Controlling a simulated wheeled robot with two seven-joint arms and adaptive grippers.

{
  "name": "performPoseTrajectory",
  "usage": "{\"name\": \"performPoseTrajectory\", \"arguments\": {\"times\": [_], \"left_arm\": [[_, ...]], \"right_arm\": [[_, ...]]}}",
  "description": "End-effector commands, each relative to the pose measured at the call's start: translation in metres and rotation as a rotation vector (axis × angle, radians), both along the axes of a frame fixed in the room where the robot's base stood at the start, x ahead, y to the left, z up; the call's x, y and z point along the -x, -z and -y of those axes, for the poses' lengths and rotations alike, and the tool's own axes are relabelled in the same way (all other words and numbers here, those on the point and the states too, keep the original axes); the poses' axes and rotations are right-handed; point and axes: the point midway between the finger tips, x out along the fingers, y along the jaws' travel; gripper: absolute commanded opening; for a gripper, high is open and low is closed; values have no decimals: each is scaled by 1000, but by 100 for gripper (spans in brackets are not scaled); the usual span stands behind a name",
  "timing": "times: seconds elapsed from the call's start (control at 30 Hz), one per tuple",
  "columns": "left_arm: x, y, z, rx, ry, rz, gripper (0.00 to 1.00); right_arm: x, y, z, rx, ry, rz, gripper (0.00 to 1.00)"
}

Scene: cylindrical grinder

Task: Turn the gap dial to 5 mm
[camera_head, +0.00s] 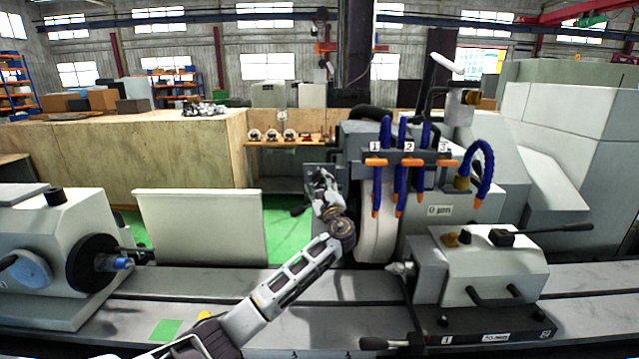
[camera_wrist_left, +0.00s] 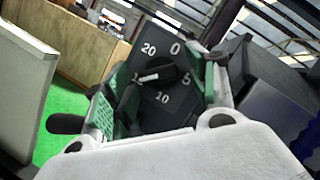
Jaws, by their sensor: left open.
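The gap dial is a black knob (camera_wrist_left: 165,72) on a dark plate with white numbers 0, 5, 10 and 20 in the left wrist view. A white mark lies at the knob's left side, opposite the 5; its pointing is hard to read. My left gripper (camera_wrist_left: 168,90) is open, with green finger pads on either side of the dial; I cannot tell whether they touch the knob. In the head view my left gripper (camera_head: 322,188) is at the grey panel (camera_head: 343,172) left of the grinding wheel, and hides the dial. My right gripper is not in view.
The grinding wheel (camera_head: 377,225) and blue coolant hoses (camera_head: 402,135) stand just right of my left gripper. A black handle (camera_wrist_left: 65,123) sticks out below left of the dial. A pale guard panel (camera_head: 203,225) stands to the left.

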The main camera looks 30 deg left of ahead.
Motion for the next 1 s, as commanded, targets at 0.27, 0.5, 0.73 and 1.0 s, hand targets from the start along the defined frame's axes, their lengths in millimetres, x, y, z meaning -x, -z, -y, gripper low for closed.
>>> {"name": "performPoseTrajectory", "arguments": {"times": [0.27, 0.5, 0.73, 1.0], "left_arm": [[-3, -1, -3, 0, 1, -1, 57], [-3, -1, -3, 0, 0, 0, 45], [-3, -1, -3, 0, 0, 0, 15], [-3, 0, -3, 10, 0, 6, 13]], "right_arm": [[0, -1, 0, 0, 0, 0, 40], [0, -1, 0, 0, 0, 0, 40], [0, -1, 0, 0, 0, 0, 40], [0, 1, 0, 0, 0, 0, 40]]}}
